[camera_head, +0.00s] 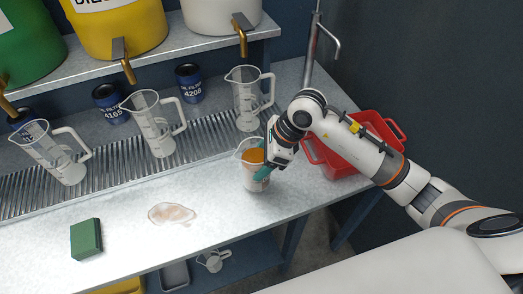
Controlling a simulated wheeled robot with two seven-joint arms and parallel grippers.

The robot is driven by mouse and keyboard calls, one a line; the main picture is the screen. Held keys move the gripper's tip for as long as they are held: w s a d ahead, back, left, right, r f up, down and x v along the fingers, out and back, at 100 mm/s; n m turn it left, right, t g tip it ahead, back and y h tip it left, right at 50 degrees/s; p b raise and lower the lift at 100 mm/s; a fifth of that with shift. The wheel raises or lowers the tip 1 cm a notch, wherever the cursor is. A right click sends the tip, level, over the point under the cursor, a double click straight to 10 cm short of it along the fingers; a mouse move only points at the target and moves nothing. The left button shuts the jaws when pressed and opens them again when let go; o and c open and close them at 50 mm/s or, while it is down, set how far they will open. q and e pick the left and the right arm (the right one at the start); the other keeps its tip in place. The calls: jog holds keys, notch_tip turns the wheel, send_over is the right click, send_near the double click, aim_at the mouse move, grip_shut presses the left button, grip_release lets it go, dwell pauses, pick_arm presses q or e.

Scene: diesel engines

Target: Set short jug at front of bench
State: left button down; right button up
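A short clear jug (252,182) with orange-brown contents is over the bench (130,225), right of centre and in front of the slatted drip grate. It looks upright; I cannot tell whether its base touches the bench. My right gripper (264,158) is at the jug's right side, with a teal finger across its near side. The gripper hides the jug's right side, including any handle there. I cannot tell whether the fingers press on it. My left gripper is not in view.
Taller clear jugs (156,130) stand on the grate (115,161) behind. A red bin (335,160) is at the right. A green block (86,239) and a brown spill (172,213) lie on the front bench. Another small jug (213,261) sits on the lower shelf.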

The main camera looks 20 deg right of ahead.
jog(key=shift+f, duration=1)
jog(key=shift+f, duration=0.1)
jog(key=o, duration=1.3)
